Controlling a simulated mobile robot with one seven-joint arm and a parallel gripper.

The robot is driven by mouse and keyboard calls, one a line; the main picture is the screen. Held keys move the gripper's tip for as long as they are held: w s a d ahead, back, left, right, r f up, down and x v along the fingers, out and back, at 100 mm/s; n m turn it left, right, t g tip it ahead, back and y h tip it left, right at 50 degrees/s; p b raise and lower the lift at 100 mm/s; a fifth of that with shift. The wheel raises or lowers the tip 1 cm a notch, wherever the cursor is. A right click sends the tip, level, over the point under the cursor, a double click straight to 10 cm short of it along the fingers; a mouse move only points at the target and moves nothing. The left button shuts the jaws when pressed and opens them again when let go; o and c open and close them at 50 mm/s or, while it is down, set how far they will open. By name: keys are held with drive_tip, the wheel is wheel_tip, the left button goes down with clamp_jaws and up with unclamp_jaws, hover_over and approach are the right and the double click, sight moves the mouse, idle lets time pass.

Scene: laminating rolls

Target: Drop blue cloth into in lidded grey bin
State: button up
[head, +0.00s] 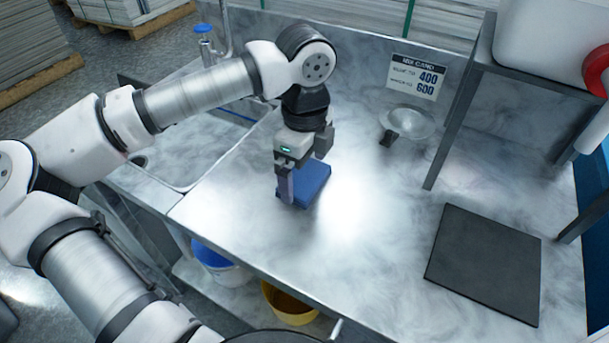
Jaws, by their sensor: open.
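The blue cloth (313,182) lies folded into a flat block on the metal counter. My gripper (296,190) points down at it from above, with a finger in front of the cloth's left side. The jaws are open. Whether the fingers touch the cloth I cannot tell, as the gripper hides part of it. I see no lidded grey bin that I can make out in the head view.
The metal counter (375,250) has free room around the cloth. A dark mat (487,262) lies at right, a metal bowl (408,122) at the back, and a sink (180,150) at left. A blue-topped bucket (218,262) and yellow bucket (287,305) stand below the front edge.

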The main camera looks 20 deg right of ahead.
sight(304, 176)
drive_tip(key=shift+f, duration=0.65)
drive_tip(key=c, duration=0.7)
wheel_tip(304, 176, up, 20)
drive_tip(key=shift+a+f+b, duration=0.1)
drive_tip(key=shift+f+b, duration=0.1)
drive_tip(key=shift+b, duration=0.15)
